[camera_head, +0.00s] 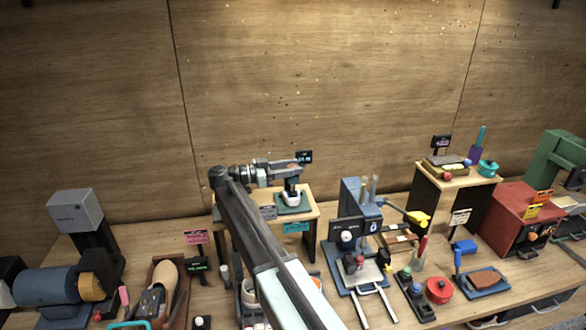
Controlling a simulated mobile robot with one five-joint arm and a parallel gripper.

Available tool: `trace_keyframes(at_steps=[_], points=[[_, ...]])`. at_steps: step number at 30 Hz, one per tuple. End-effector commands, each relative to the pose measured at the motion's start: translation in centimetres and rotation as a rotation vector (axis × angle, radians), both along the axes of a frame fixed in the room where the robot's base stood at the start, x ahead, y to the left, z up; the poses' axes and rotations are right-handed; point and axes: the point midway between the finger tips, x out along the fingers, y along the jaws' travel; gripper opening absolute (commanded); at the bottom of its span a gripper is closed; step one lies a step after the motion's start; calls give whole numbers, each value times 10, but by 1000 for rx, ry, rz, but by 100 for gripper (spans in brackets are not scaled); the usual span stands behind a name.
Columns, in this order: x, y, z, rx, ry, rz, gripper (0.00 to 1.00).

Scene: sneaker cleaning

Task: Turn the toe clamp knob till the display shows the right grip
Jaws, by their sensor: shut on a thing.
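My arm rises from the bottom middle, bends at an elbow and reaches right above a small raised wooden stand (312,208). My gripper (291,187) points down over a small device with a green base (303,206) and a white rounded part (291,199) on that stand. The gripper is shut on what seems to be the toe clamp knob, which its fingers mostly hide. A small dark display (304,157) stands just behind the gripper, with pale bluish characters too small to read.
A blue press (352,196) stands close to the right of the stand. Farther right are a black-sided stand (425,205) and a red box (512,215). A blue roller machine (45,288) and a shoe in a brown tray (158,305) are left. The wooden wall behind is bare.

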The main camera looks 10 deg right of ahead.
Motion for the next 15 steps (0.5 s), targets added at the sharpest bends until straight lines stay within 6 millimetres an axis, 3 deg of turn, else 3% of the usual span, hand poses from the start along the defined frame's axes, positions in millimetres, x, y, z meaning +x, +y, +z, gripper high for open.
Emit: trace_keyframes(at_steps=[15], points=[[1,-2,2,-5,-2,-84,0]])
